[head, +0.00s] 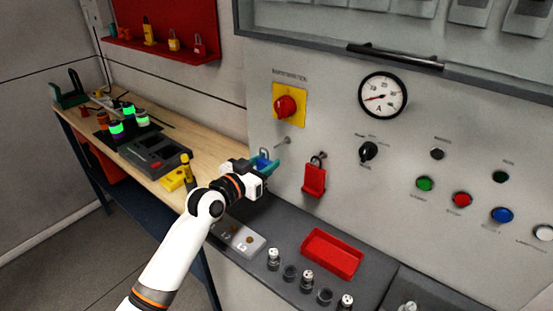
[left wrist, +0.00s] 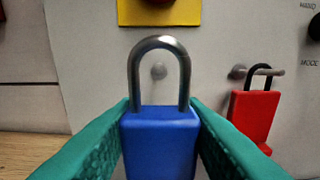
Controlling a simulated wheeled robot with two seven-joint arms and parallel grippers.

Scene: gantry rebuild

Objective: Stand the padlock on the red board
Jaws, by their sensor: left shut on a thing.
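A blue padlock (left wrist: 160,143) with a steel shackle is upright between the green fingers of my left gripper (left wrist: 160,135), which is shut on it. In the head view my left gripper (head: 263,170) holds the padlock (head: 263,160) in front of the grey panel, near a small peg (head: 287,141). The red board (head: 165,30) is on the wall at the upper left, well away from the gripper, with several padlocks and a yellow item along its lower ledge. My right gripper is not in view.
A red tag (head: 314,179) hangs from a peg on the panel, right of my gripper. A wooden bench (head: 90,123) with a dark device and a yellow tool runs below the board. A red tray (head: 332,254) lies on the grey ledge.

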